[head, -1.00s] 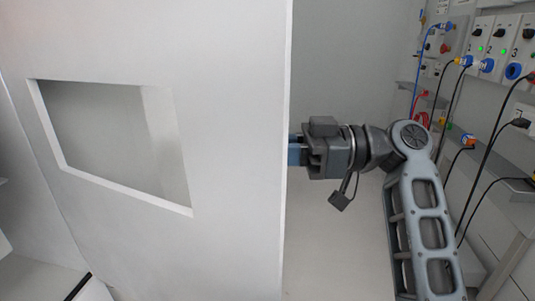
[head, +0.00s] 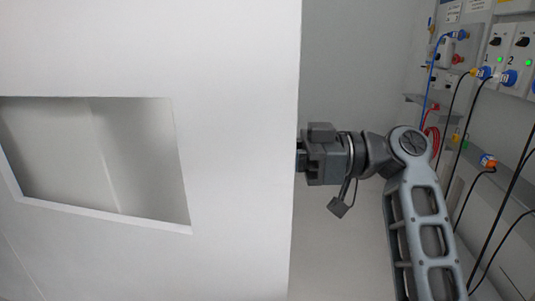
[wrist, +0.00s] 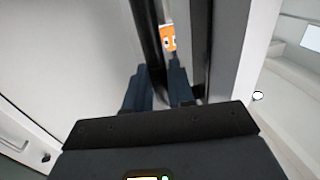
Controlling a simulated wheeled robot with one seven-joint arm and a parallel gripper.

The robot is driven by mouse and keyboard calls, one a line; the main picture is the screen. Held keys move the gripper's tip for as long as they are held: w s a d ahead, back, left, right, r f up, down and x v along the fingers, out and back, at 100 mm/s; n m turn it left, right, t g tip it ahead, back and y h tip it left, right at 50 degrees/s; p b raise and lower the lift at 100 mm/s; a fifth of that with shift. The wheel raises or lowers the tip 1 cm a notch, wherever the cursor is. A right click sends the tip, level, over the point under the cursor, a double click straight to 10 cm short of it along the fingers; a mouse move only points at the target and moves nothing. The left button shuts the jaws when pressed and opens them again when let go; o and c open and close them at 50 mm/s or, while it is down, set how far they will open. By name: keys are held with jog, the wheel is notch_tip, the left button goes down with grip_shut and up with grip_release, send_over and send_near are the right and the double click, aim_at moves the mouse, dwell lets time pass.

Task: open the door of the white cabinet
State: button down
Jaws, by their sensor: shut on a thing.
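The white cabinet door (head: 240,120) is a large panel with a rectangular window opening. It fills the left and middle of the head view, with its free edge just right of centre. My gripper (head: 300,158) is at that edge, with its fingertips mostly hidden behind the door. In the wrist view my gripper (wrist: 161,82) has its two dark fingers close around a dark upright bar (wrist: 148,38), which looks like the door's handle. An orange tag (wrist: 168,38) shows just beyond the fingers. The exact contact is hard to see.
On the right wall are grey panels (head: 500,55) with green lights, blue plugs and several hanging black cables, close to my arm. A small shelf (head: 430,106) juts from the wall. A pale wall and floor lie behind the gripper.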

jog(key=shift+s+a, duration=0.2)
jog(key=shift+a, duration=0.25)
jog(key=c, duration=1.1)
grip_release()
jog(key=w+d+p, duration=0.1)
jog(key=d, duration=0.7)
